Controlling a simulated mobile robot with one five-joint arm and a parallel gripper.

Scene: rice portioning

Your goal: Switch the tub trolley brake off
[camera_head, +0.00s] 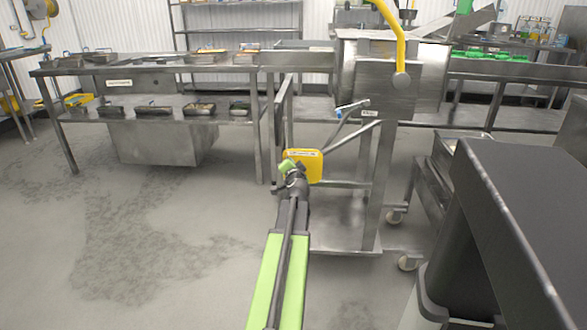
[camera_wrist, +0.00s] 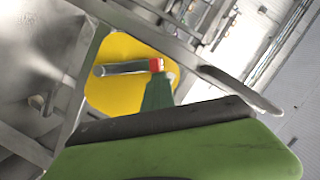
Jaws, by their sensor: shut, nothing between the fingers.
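The brake shows as a yellow plate (camera_head: 308,167) on the steel frame of the trolley (camera_head: 372,185), in the middle of the head view. In the wrist view the yellow plate (camera_wrist: 112,95) carries a grey metal lever (camera_wrist: 122,69) with a red tip (camera_wrist: 157,65). The lever lies roughly level in that picture. My gripper (camera_head: 289,167) is shut and empty in front of the plate's left part. In the wrist view its green tip (camera_wrist: 158,93) is just below the red tip; I cannot tell whether they touch. The lever is not clear in the head view.
A steel drum (camera_head: 365,75) with a yellow handle (camera_head: 393,35) is above the frame. A steel table (camera_head: 150,70) with trays stands at the left. Wheeled steel racking (camera_head: 432,180) is close on the right. The floor (camera_head: 130,240) at the left is clear.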

